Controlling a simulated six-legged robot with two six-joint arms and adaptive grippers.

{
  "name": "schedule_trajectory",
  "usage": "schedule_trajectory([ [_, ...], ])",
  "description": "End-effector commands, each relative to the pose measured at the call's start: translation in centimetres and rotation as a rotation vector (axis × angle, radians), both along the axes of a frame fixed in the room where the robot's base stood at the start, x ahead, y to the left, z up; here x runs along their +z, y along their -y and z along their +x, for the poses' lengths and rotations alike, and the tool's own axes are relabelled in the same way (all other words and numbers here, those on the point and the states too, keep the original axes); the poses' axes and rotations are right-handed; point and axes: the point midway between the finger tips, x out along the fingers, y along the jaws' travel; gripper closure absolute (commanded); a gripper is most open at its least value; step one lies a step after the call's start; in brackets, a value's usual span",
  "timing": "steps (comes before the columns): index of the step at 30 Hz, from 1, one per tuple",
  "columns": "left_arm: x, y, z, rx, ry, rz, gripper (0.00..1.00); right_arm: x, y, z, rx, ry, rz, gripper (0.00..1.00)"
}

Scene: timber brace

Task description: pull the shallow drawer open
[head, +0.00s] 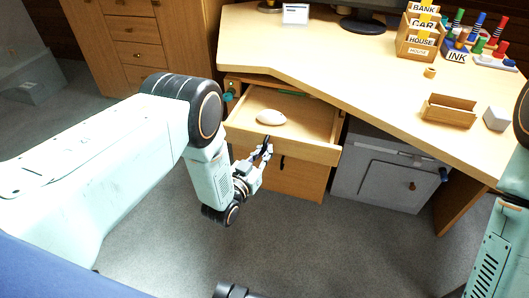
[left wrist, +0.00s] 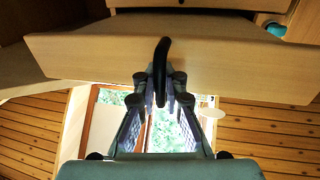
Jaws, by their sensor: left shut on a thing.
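The shallow drawer (head: 308,150) stands pulled out from under the desk, its inside visible from above. A smooth white rounded object (head: 271,117) lies in it. My left gripper (head: 266,150) is at the drawer's front face, shut on its handle. In the left wrist view, the dark curved handle (left wrist: 163,62) stands between the fingers of my left gripper (left wrist: 161,82), in front of the pale wooden drawer front (left wrist: 100,55). In the head view the fingers mostly hide the handle. My right gripper is not in view.
The desk (head: 370,85) carries a letter holder (head: 420,38), stamps, an open wooden box (head: 447,111) and a grey block (head: 496,118). Below the shallow drawer is a deeper wooden front (head: 295,180). A grey cabinet (head: 385,175) stands to its right.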

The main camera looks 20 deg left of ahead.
Motion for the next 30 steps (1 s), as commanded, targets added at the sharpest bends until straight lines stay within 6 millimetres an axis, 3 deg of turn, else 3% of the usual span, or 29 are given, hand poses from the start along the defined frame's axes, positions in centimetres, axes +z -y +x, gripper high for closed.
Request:
schedule_trajectory([
  [1,-0.1,-0.2,0.0,0.006,-0.001,0.000,1.00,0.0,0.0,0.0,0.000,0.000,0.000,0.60],
  [2,-0.1,-0.2,0.0,0.006,-0.001,0.000,0.91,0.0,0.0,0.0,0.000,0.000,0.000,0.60],
  [6,-0.1,-0.2,0.0,0.005,-0.001,0.000,0.81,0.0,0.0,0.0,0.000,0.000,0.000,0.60],
  [17,-0.1,-0.2,-0.8,0.002,-0.003,0.001,0.81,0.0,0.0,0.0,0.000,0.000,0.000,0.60],
  [30,-0.1,-2.1,-8.9,0.003,-0.005,-0.001,0.81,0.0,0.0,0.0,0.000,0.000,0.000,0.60],
])
